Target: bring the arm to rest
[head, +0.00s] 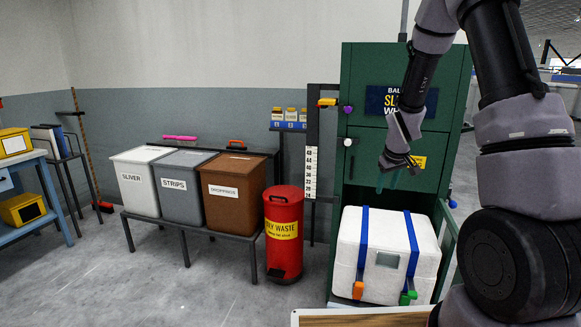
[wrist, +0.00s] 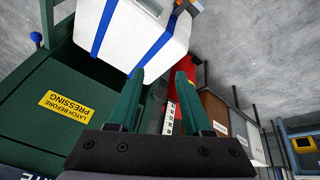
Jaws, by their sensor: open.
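My arm reaches down from the upper right in the head view. My gripper (head: 385,178) hangs in front of the green baling press (head: 393,148), above the white bale (head: 387,240). In the wrist view my gripper (wrist: 160,75) has its two green fingers spread apart with nothing between them. The bale (wrist: 146,50) lies beyond the fingertips and looks apart from them. Two blue straps (head: 362,240) run over the bale, with an orange and a green buckle at their lower ends.
A red waste bin (head: 284,235) stands left of the press. White, grey and brown bins (head: 236,191) sit on a low stand farther left. A blue workbench (head: 30,175) with yellow boxes is at the far left. A wooden-topped surface (head: 360,318) lies in the foreground. The grey floor is clear at lower left.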

